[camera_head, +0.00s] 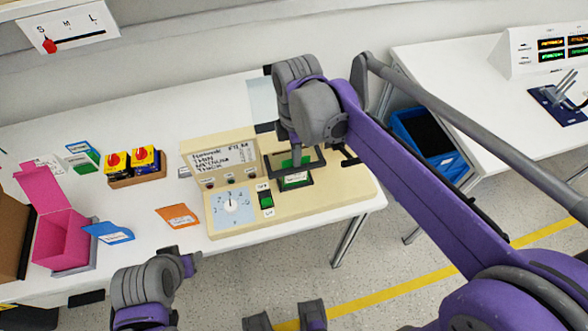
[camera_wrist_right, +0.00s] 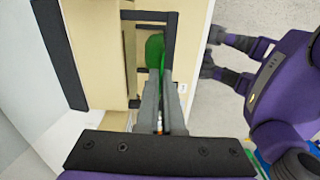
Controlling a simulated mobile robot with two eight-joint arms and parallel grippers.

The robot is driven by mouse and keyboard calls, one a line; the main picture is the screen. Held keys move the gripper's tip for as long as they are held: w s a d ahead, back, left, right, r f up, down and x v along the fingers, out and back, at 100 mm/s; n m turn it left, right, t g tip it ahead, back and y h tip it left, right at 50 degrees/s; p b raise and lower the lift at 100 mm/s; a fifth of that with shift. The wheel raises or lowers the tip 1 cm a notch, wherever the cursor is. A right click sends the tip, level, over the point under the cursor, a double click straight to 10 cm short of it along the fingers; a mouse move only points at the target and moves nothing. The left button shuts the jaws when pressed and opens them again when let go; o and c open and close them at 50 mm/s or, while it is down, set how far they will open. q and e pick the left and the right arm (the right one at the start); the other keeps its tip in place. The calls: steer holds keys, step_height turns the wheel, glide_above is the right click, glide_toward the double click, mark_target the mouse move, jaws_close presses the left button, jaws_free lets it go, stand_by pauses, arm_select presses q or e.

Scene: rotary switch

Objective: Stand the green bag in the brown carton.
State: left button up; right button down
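The green bag (camera_head: 296,176), with a white label, is in the dark frame on the beige machine. In the right wrist view, its green side (camera_wrist_right: 154,48) shows at my fingertips. My right gripper (camera_head: 296,160) comes down on it from above. In the wrist view its two fingers (camera_wrist_right: 162,75) are close together with a thin green edge between them, so it looks shut on the bag. The brown carton (camera_head: 12,235) is at the far left, cut by the picture edge; its inside is hidden.
The beige machine (camera_head: 225,232) has a dial and a sign. Left of it lie an orange packet (camera_head: 177,216) and a blue packet (camera_head: 110,232). An open pink box (camera_head: 62,240) stands beside the carton. Red-yellow switches (camera_head: 132,161) sit behind. The table's left front is partly clear.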

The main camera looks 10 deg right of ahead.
steer(key=shift+r+p, duration=1.7)
steer(key=shift+r, duration=0.95)
arm_select(q)
steer(key=w+r+p, duration=0.3)
steer(key=r, duration=0.6)
steer(key=shift+w+r+t+p, duration=0.3)
steer(key=shift+r+t+p, duration=0.05)
steer(key=shift+t, duration=0.05)
arm_select(e)
step_height(320, 180, up, 7)
arm_select(q)
steer(key=shift+s, duration=0.1)
